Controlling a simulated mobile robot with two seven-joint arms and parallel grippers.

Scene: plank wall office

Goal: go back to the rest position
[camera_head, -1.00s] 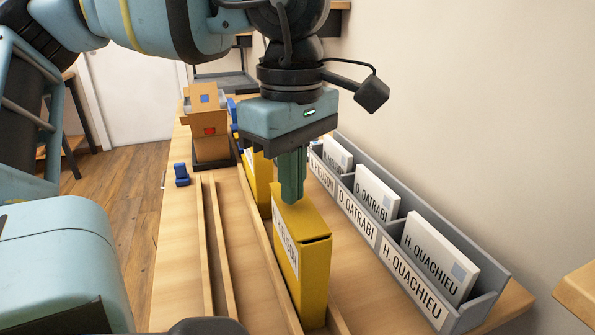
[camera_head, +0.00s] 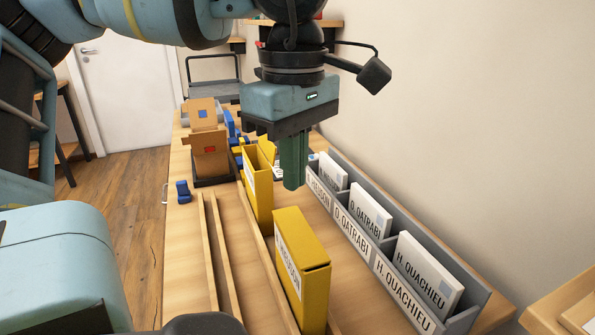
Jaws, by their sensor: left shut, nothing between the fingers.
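My left gripper (camera_head: 293,186) hangs from the arm that comes in from the upper left. Its green fingers are shut with nothing between them, pointing down above the table (camera_head: 182,240). In the picture the fingertips sit above and behind the nearer yellow box file (camera_head: 304,262), which stands upright with a name label on its left side, clear of the fingers. A second yellow file (camera_head: 259,187) stands farther back, to the left of the fingers. My right gripper does not show.
Wooden rails (camera_head: 221,265) run along the table. A grey sorter (camera_head: 469,300) with labelled white cards stands along the right. Cardboard boxes (camera_head: 209,160), a blue item (camera_head: 183,191) and a cart (camera_head: 212,80) are farther back. Floor is open at left.

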